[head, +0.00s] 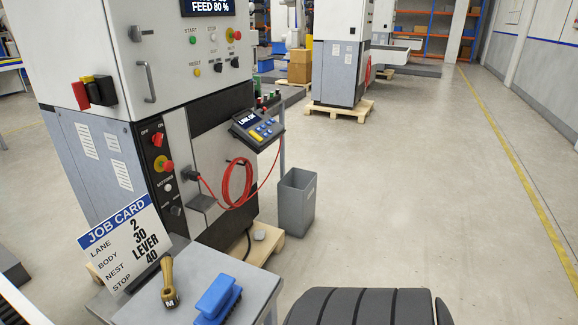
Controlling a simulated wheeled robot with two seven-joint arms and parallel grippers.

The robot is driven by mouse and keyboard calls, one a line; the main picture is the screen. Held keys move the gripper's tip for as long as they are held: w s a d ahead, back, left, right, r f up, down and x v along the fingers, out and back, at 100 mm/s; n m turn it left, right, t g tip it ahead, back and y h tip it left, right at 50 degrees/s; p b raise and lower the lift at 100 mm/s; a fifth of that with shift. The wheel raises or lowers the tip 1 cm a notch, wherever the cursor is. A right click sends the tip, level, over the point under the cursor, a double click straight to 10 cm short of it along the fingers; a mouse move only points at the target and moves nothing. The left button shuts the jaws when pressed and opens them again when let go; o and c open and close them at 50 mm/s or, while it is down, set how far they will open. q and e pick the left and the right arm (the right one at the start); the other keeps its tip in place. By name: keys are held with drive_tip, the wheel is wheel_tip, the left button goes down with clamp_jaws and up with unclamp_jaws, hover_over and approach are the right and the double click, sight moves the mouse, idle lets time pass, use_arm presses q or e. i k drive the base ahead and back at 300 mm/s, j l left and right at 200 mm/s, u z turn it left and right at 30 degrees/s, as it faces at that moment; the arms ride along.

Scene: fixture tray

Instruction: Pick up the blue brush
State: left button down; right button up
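The blue brush (217,299) lies on a small grey table (249,277) at the bottom of the head view. Neither my left nor my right gripper is in view.
A brass-coloured tool marked M (169,284) stands just left of the brush. A job card sign (126,242) stands behind it. A machine (180,130) with a looped red cable rises behind the table. A grey bin (295,200) stands on the floor; open floor lies right.

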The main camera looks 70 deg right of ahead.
sight(222, 298)
drive_tip(key=j+z, duration=0.15)
drive_tip(key=z, duration=1.6)
